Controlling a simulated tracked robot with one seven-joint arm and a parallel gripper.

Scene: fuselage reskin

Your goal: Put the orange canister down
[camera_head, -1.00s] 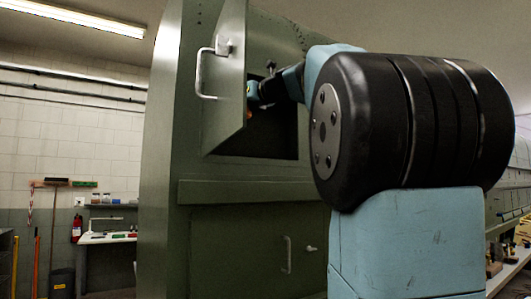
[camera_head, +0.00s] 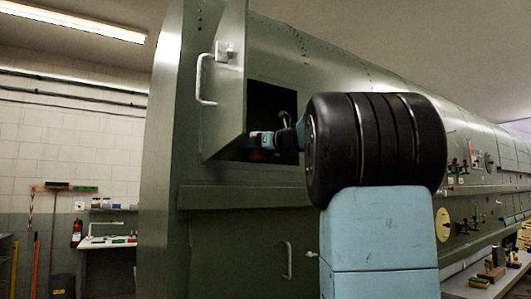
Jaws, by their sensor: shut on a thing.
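My arm reaches into the open compartment (camera_head: 272,105) of the green fuselage. My gripper (camera_head: 256,140) is inside the opening, beside the free edge of the swung-open door (camera_head: 224,105). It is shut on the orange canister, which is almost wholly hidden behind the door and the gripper. I cannot see whether the canister touches the compartment floor.
The door has a pale handle (camera_head: 204,80) and stands close to my gripper on the left. A ledge (camera_head: 250,196) runs below the opening. A closed lower panel has a handle (camera_head: 288,260). A bench (camera_head: 105,241) and fire extinguisher (camera_head: 77,233) stand far left.

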